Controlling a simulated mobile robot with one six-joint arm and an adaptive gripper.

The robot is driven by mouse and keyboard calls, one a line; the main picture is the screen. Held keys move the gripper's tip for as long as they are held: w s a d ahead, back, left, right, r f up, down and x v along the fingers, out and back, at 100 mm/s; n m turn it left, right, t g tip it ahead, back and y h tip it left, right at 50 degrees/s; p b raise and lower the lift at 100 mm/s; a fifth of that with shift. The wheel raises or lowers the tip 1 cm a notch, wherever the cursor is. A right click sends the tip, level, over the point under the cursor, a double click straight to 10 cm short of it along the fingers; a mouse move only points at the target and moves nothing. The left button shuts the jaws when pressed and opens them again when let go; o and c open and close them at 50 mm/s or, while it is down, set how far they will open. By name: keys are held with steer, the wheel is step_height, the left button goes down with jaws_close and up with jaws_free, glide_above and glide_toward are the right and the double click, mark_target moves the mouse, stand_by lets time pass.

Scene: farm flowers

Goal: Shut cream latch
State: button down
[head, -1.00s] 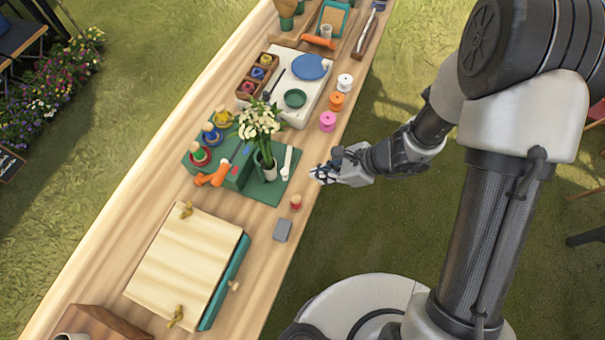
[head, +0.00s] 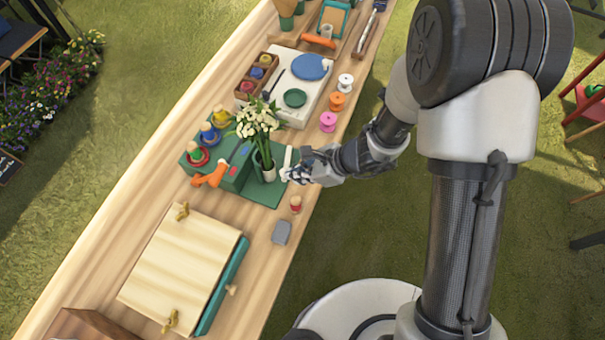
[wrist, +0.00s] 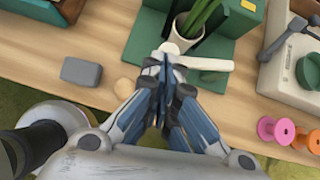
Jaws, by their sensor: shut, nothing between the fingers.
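The cream latch (head: 287,158) is a slim lever lying flat on a dark green base (head: 268,194), beside a white pot (head: 266,170) of white flowers. In the wrist view the cream latch (wrist: 208,64) points right from its wider left end, just in front of the pot. My gripper (head: 292,174) is at the base's right edge. Its fingertips are shut together and empty (wrist: 167,58). They overlap the latch's left end in the wrist view; I cannot tell whether they touch it. The fingers hide part of that end.
An orange lever (head: 210,177) sits on the green fixture's left side. A red-topped peg (head: 296,204) and a grey block (head: 282,232) stand near the table's front edge. Pink, orange and white spools (head: 328,121) stand farther along. Bare wood lies between the base and the wooden press (head: 180,262).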

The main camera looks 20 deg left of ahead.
steer(key=shift+s+a+b, duration=0.65)
steer(key=shift+a, duration=0.25)
